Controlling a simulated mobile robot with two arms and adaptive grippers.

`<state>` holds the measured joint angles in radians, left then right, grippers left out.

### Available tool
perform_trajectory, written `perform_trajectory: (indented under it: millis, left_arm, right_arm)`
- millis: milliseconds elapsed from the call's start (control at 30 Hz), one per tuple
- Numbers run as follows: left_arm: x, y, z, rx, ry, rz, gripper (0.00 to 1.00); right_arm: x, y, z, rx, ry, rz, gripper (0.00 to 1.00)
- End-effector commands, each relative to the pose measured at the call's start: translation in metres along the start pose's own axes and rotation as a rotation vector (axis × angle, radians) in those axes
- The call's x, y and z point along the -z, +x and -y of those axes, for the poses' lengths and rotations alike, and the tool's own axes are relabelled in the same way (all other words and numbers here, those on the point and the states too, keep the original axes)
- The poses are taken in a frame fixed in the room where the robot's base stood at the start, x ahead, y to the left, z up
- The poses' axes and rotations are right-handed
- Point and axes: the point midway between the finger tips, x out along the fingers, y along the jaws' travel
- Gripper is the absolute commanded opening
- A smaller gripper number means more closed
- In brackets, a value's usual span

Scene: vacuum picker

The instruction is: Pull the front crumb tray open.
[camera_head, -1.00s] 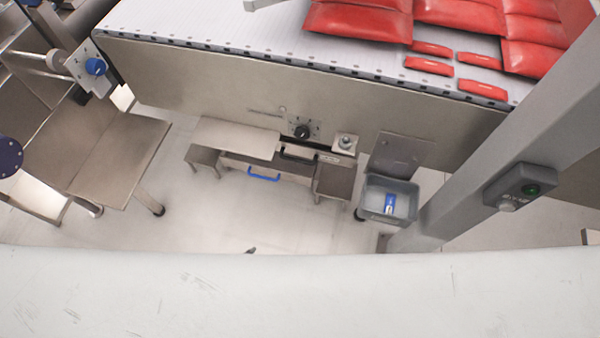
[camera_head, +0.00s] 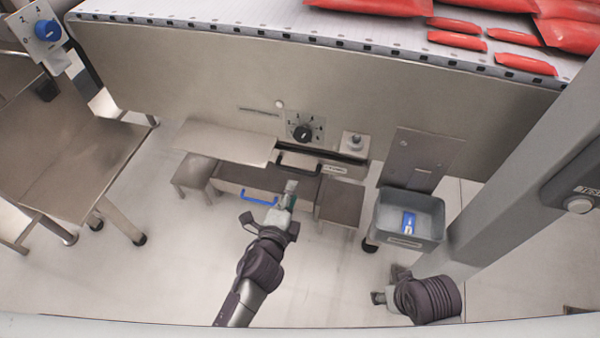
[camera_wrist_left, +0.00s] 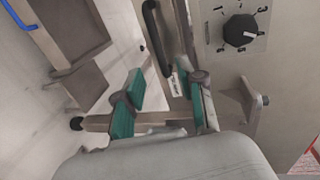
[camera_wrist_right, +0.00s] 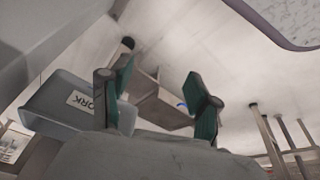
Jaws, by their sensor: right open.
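Under the conveyor, a metal front has a black handle (camera_head: 299,163) and a small white label (camera_head: 335,170). Below it is a drawer-like front with a blue handle (camera_head: 259,197). I cannot tell which front is the crumb tray; both look shut. My left gripper (camera_head: 289,195) is in front of the lower front, right of the blue handle. In the left wrist view its teal fingers are apart and empty, with the black handle (camera_wrist_left: 157,40) beyond them, not touched. My right gripper (camera_head: 387,284) is low near the grey bin; its fingers are apart and empty in its wrist view (camera_wrist_right: 160,95).
A grey bin (camera_head: 383,222) with a blue item stands right of the fronts. A dial (camera_head: 303,132) and a knob box (camera_head: 355,142) sit above them. A metal flap (camera_head: 228,143) juts out at upper left. A metal table (camera_head: 60,150) stands left. Floor before the fronts is clear.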

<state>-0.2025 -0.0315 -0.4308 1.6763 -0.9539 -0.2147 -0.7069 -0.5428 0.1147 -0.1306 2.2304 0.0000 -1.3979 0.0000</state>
Motion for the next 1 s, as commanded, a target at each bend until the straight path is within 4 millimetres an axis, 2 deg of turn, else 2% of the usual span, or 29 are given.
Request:
perform_trajectory:
  millis: [33,200,300,400,600,867,1000]
  left_arm:
    - [0.000,0.013,0.001,0.003,0.001,0.000,0.39]
    - [0.000,0.049,-0.002,0.001,0.000,0.001,0.39]
    - [0.000,0.067,-0.001,0.001,-0.002,0.000,0.39]
    - [0.000,0.079,-0.002,0.000,-0.002,0.000,0.39]
    - [0.000,0.091,-0.001,-0.001,-0.003,0.000,0.39]
    - [0.000,0.092,-0.001,-0.001,-0.003,0.000,0.39]
    - [0.000,0.092,-0.001,-0.001,-0.003,0.000,0.18]
  right_arm:
    - [0.001,-0.004,0.000,-0.001,0.000,-0.005,0.62]
    - [0.002,-0.027,-0.001,-0.003,0.002,-0.019,0.62]
    - [0.002,-0.042,-0.002,-0.004,0.002,-0.025,0.62]
    - [0.001,-0.048,-0.002,-0.005,0.003,-0.027,0.62]
    - [0.000,-0.055,-0.002,-0.005,0.003,-0.029,0.62]
    - [0.000,-0.056,-0.002,-0.006,0.003,-0.029,0.62]
    - [0.000,-0.056,-0.002,-0.006,0.003,-0.029,0.62]
